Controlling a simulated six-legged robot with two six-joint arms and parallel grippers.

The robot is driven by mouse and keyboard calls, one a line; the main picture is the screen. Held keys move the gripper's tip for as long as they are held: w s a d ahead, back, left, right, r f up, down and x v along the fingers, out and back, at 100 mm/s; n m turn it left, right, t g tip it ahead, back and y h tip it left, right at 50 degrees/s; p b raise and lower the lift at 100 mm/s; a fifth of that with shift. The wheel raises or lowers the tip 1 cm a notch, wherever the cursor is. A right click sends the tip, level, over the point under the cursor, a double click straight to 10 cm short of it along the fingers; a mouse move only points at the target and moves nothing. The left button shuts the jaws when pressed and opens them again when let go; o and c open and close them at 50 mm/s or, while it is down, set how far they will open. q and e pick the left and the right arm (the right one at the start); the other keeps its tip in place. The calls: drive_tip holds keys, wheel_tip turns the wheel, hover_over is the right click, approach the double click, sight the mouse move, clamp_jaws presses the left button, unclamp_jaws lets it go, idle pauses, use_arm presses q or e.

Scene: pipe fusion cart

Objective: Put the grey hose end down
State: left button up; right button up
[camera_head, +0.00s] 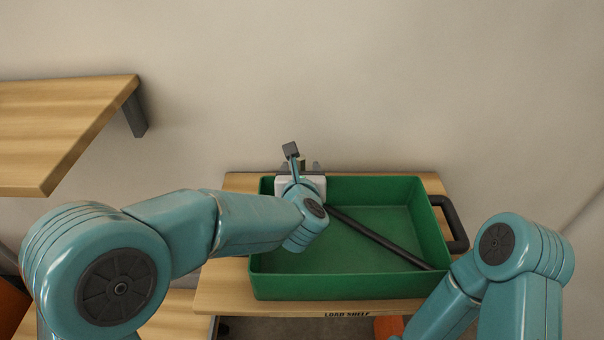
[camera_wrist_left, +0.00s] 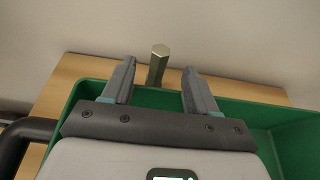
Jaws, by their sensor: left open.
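A dark grey hose (camera_head: 380,238) lies slantwise in the green tray (camera_head: 340,287), from near my left wrist to the front right corner. My left gripper (camera_head: 303,166) is at the tray's back left edge, fingers toward the wall. In the left wrist view its jaws (camera_wrist_left: 160,75) are apart. A brass-coloured hexagonal piece (camera_wrist_left: 157,66) shows upright in the gap between the fingers, with clearance on both sides. My right gripper is out of view.
The tray stands on a wooden shelf (camera_head: 232,295) with a black handle (camera_head: 454,222) at its right. A higher wooden shelf (camera_head: 55,125) juts in at the left. A plain wall is close behind. The tray's middle has bare floor.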

sight(300, 160)
use_arm(q)
drive_tip(key=shift+w+f, duration=0.1)
drive_tip(key=shift+w, duration=0.25)
drive_tip(key=p+x, duration=0.1)
drive_tip(key=x, duration=0.1)
drive_tip(key=p+x, duration=0.1)
drive_tip(key=x, duration=0.2)
drive_tip(key=shift+w+r, duration=0.15)
drive_tip(key=shift+r, duration=0.15)
drive_tip(key=shift+w, duration=0.1)
drive_tip(key=c, duration=0.9)
clamp_jaws()
